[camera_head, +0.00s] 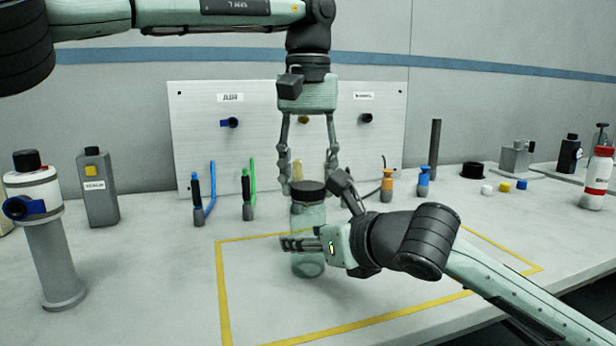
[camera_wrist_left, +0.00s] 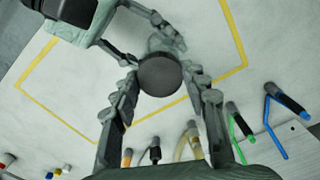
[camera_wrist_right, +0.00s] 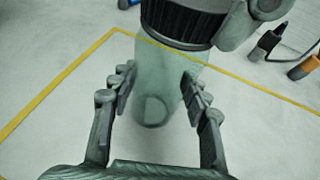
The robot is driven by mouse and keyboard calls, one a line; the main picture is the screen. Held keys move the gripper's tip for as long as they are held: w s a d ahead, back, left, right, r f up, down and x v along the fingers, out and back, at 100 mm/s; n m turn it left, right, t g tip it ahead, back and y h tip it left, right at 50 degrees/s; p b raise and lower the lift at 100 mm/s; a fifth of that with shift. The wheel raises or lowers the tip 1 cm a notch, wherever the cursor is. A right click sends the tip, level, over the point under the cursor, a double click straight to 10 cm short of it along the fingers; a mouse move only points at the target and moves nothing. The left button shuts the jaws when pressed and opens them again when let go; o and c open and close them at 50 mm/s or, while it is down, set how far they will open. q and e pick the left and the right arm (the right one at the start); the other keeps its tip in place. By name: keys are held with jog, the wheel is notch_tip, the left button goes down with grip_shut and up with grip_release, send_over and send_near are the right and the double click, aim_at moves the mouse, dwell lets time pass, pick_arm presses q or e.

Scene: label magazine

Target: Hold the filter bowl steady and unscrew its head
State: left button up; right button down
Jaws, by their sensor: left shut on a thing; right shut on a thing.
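The filter bowl (camera_head: 308,218) is a translucent pale-green cylinder standing upright inside the yellow outline. Its black ribbed head (camera_head: 308,188) sits on top; it also shows as a dark disc in the left wrist view (camera_wrist_left: 160,76) and from the side in the right wrist view (camera_wrist_right: 178,22). My left gripper (camera_head: 309,190) points down from above and is shut on the head, one finger on each side. My right gripper (camera_wrist_right: 158,88) comes in low from the right and is shut on the bowl (camera_wrist_right: 152,112) below the head. Its fingers partly hide the bowl in the head view.
A white panel (camera_head: 250,125) with valves stands behind. Several blue, green and orange tools (camera_head: 386,183) stand before it. A grey canister (camera_head: 100,190) and a tall grey filter-like unit (camera_head: 52,240) stand at left, a red-capped bottle (camera_head: 598,178) at right. The table inside the yellow outline (camera_head: 222,290) is otherwise clear.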

pick_arm(q)
jog(key=n, duration=2.8)
jog(key=shift+n, duration=0.3)
jog(key=n, duration=0.7)
jog(key=shift+r, duration=0.1)
jog(key=n, duration=1.2)
jog(key=shift+n, duration=0.4)
jog(key=n, duration=0.5)
jog(key=shift+n, duration=0.3)
